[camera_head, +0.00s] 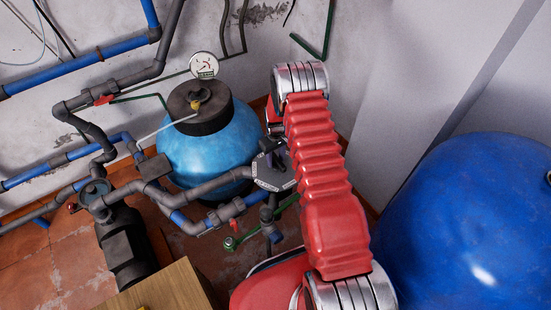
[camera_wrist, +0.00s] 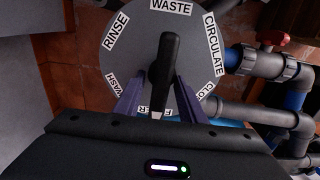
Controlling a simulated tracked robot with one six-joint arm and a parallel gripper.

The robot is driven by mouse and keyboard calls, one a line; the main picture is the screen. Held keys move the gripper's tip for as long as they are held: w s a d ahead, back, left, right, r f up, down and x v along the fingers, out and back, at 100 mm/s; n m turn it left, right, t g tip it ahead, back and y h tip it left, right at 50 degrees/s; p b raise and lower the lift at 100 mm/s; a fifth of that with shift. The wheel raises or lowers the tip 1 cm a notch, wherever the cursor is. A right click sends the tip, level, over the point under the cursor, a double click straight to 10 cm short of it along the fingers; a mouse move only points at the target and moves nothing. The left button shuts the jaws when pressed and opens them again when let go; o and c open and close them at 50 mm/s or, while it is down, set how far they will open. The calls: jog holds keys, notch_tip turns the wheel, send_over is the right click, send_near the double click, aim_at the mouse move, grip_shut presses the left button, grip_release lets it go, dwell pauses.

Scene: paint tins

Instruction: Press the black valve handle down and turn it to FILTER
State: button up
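The valve is a grey disc (camera_wrist: 125,58) with white labels around its rim. It also shows in the head view (camera_head: 268,180), partly hidden by my arm. The black handle (camera_wrist: 168,60) lies across the disc. Its upper end is below WASTE, and its lower, pale-tipped end covers the middle of the FILTER label (camera_wrist: 168,112). My gripper (camera_wrist: 160,78) is open, with one finger on each side of the handle and gaps visible. I cannot tell whether the handle is pressed down. In the head view, my gripper (camera_head: 270,147) is small and dark over the valve.
A light blue tank (camera_head: 200,150) with a black top and gauge (camera_head: 204,65) stands left of the valve. Grey and blue pipes and a dark pump (camera_head: 125,245) crowd the left. A large blue tank (camera_head: 470,220) is at right. A wooden surface (camera_head: 165,288) is in front.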

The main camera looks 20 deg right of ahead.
jog(key=o, duration=0.5)
jog(key=shift+s, duration=0.1)
jog(key=shift+o, duration=0.2)
jog(key=shift+r, duration=3.5)
jog(key=shift+s, duration=0.1)
